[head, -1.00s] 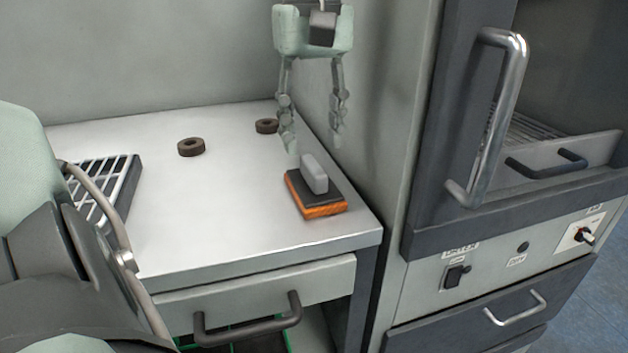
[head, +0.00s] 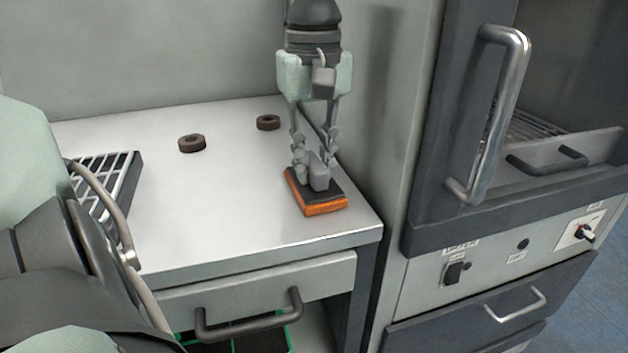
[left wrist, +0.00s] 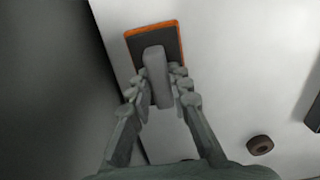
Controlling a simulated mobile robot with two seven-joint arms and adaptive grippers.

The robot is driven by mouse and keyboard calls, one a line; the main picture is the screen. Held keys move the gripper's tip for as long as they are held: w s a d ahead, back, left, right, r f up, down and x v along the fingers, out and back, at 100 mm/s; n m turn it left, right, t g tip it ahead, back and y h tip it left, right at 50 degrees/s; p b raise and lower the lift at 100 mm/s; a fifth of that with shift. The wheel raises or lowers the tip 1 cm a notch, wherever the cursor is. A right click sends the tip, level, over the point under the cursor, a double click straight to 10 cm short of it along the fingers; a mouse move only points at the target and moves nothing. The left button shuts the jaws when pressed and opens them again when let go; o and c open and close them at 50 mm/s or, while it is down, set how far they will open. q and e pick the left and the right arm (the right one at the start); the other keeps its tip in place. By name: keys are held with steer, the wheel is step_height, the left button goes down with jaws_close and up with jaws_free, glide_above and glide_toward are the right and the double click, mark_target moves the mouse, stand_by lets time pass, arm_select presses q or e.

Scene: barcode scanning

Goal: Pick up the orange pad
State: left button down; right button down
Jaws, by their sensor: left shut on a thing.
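The orange pad (head: 325,209) has a dark top and an upright grey handle (head: 319,173). It lies flat on the light metal table (head: 230,220), near the front right corner. My left gripper (head: 315,170) points down over it, its fingers shut on the grey handle from both sides. In the left wrist view the pad (left wrist: 172,28) shows beyond the fingers, with the handle (left wrist: 157,75) between the fingertips of my left gripper (left wrist: 157,85). My right gripper is not in view.
Two dark rings (head: 192,143) (head: 268,122) lie on the table behind the pad. A slotted grate (head: 105,185) is at the table's left. A tall grey cabinet (head: 400,130) with a large metal handle (head: 495,110) stands close on the right. The table's middle is clear.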

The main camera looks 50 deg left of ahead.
mark_target(314, 160)
arm_select(q)
steer(key=shift+r, duration=0.1)
step_height(314, 160, up, 10)
steer(key=shift+f, duration=0.1)
stand_by(0.5)
